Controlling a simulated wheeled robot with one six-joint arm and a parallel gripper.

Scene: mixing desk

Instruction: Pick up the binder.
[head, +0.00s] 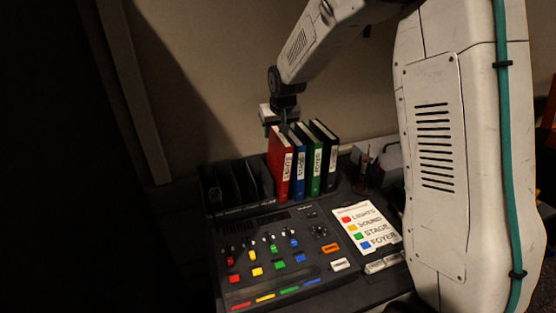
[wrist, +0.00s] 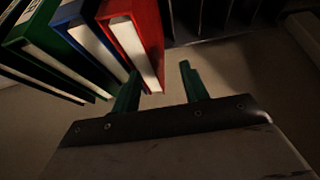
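Four upright binders stand in a row at the back of the mixing desk: a red binder (head: 279,165), a blue one (head: 298,160), a green one (head: 314,165) and a black one (head: 325,150). Each has a white spine label. The red binder (wrist: 150,30), blue binder (wrist: 82,30) and green binder (wrist: 45,45) also show in the wrist view. My gripper (head: 276,127) is at the top rear of the red binder. In the wrist view its green fingers (wrist: 160,68) are apart, one at each side of the red binder's end, with a visible gap on the right.
Empty black rack slots (head: 235,185) stand left of the red binder. The desk (head: 265,225) has coloured knobs and buttons in front. A label card (head: 366,228) lies on its right. A wall (head: 215,80) rises behind. A grey box (head: 385,150) sits right of the binders.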

